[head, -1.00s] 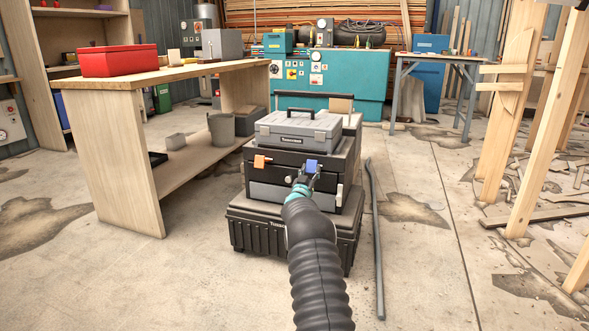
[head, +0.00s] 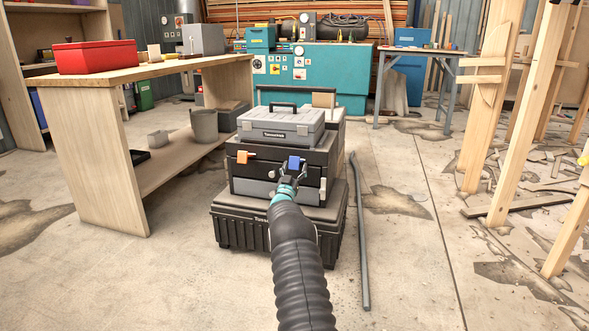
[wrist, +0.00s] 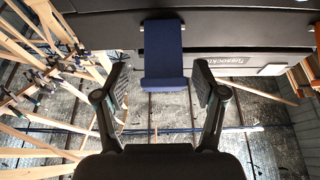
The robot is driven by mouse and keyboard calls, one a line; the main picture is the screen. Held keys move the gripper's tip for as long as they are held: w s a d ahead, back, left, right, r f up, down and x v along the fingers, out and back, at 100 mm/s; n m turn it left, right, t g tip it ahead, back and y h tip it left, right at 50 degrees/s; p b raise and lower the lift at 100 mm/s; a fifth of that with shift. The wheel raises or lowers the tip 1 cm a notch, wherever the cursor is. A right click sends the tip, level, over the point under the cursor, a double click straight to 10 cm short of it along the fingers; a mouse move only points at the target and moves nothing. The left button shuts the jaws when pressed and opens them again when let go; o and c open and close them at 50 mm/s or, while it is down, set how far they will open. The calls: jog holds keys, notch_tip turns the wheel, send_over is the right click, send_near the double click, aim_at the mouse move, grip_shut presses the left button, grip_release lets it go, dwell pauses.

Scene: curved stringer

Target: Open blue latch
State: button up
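The blue latch (head: 294,163) is on the front of a dark toolbox (head: 320,157), right of an orange latch (head: 242,157). In the wrist view the blue latch (wrist: 163,53) hangs from the dark box edge, centred ahead of my gripper. My gripper (head: 290,176) is just below and in front of the latch in the head view. In the wrist view my gripper (wrist: 160,85) has its two fingers wide apart, with the latch's lower end between and slightly beyond the tips. I see no clear contact.
A grey toolbox (head: 281,126) with a black handle sits on top of the stack. A wider black case (head: 235,230) is below. A wooden workbench (head: 95,160) stands left. A grey pipe (head: 360,240) lies on the floor to the right. Timber posts (head: 490,110) stand further right.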

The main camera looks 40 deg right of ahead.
jog(key=shift+w+a+r, duration=0.1)
jog(key=shift+a, duration=0.35)
jog(key=v, duration=1.1)
jog(key=shift+s+f, duration=0.25)
jog(key=shift+s, duration=0.05)
